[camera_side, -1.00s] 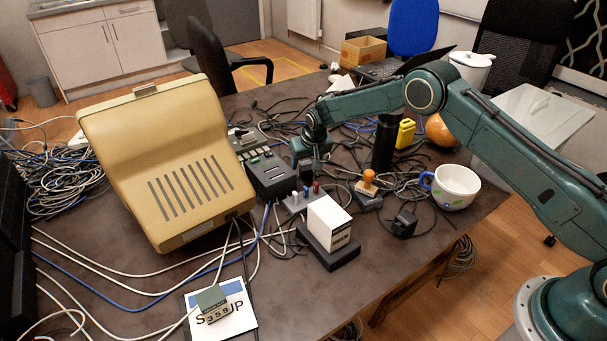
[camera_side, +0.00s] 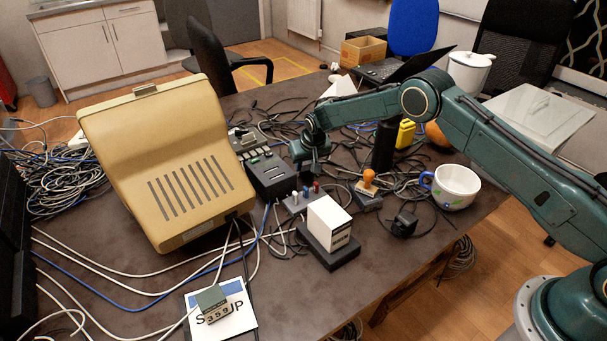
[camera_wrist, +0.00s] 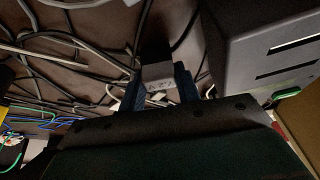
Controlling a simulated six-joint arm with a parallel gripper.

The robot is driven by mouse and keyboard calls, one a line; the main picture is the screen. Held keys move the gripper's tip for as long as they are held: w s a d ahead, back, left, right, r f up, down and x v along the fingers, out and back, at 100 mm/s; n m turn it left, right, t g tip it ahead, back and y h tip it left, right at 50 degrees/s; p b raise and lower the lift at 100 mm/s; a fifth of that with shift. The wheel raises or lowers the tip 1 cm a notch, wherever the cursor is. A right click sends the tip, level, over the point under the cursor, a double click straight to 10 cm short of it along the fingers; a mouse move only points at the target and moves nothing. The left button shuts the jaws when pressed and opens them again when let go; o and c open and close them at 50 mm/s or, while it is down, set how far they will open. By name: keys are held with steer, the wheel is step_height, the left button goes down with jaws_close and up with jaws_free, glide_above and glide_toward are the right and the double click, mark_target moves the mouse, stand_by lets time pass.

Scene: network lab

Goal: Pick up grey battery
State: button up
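A small block with a grey end carrying dark lettering and a black body, which looks like the grey battery (camera_wrist: 160,88), shows between my fingers in the wrist view. My gripper (camera_wrist: 160,95) has one blue-green finger on each side of it, with little or no visible gap. I cannot tell whether the fingers press on it. In the side view my gripper (camera_side: 310,165) is low over the table, just right of the dark slotted box. The battery cannot be made out in that view.
The dark slotted box (camera_side: 270,175) stands close beside my gripper and also shows in the wrist view (camera_wrist: 270,50). Loose cables (camera_wrist: 50,60) lie around. A white box (camera_side: 328,223) on a black base, a black cylinder (camera_side: 383,148) and a mug (camera_side: 455,187) stand nearby.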

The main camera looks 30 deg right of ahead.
mark_target(306, 163)
steer(key=shift+c, duration=0.3)
step_height(306, 163, up, 20)
stand_by(0.8)
stand_by(0.5)
